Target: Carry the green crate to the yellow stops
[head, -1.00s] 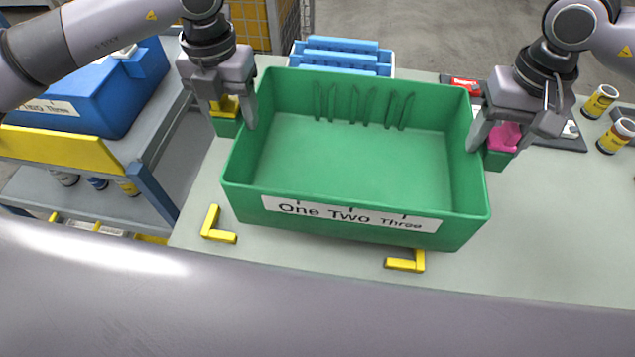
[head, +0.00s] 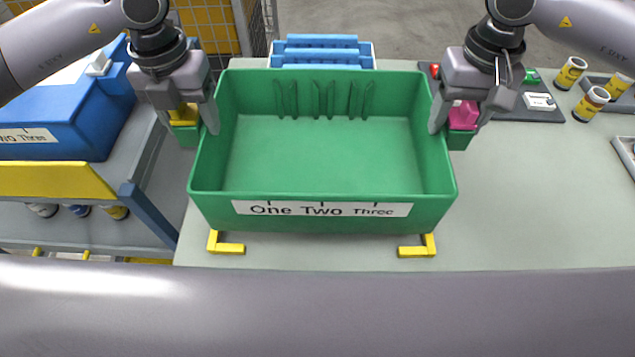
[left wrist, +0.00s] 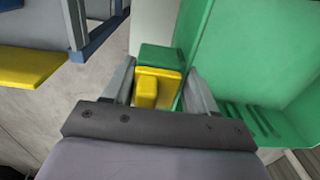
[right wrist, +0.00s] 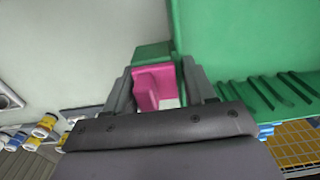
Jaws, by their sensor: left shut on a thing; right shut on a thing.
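The green crate (head: 322,150), empty and labelled "One Two Three", is over the pale table, its front edge roughly parallel to the table's near edge. My left gripper (head: 194,128) is shut on the yellow handle (head: 184,113) at its left end, which also shows in the left wrist view (left wrist: 147,87). My right gripper (head: 455,130) is shut on the pink handle (head: 464,115) at its right end, seen too in the right wrist view (right wrist: 152,84). Two yellow corner stops, left (head: 226,248) and right (head: 420,249), lie just in front of the crate. Its underside is hidden.
A blue bin (head: 60,115) sits on a cart with a yellow edge (head: 55,180) at left. A blue rack (head: 322,52) stands behind the crate. A dark tray (head: 520,108) and several yellow-labelled cans (head: 590,103) are at right.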

